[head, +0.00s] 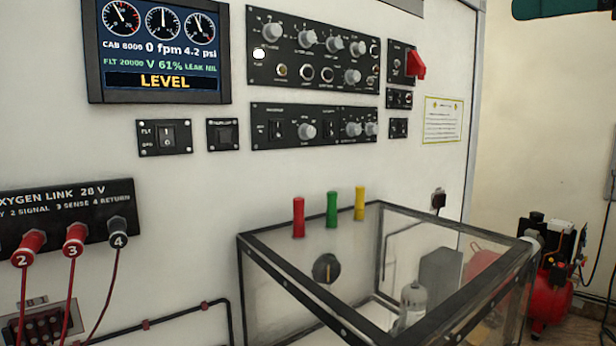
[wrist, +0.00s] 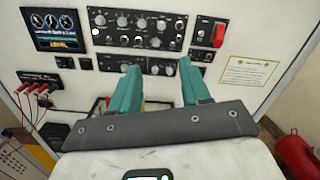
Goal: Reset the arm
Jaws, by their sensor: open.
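My gripper (wrist: 158,82) shows in the wrist view with two teal fingers apart and nothing between them. It faces the white trainer panel (head: 320,170), and the black knob panels (wrist: 138,28) lie beyond its fingers. It does not touch anything that I can see. In the head view my gripper is not clearly seen; a dark teal part (head: 565,8) shows at the top right edge, probably of my arm.
A clear black-edged box (head: 340,265) juts out below the panels, with red, green and yellow handles (head: 332,209) behind it. Red plugs with cables (head: 75,240) hang at the left. A red compressor (head: 550,300) stands on the floor at the right.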

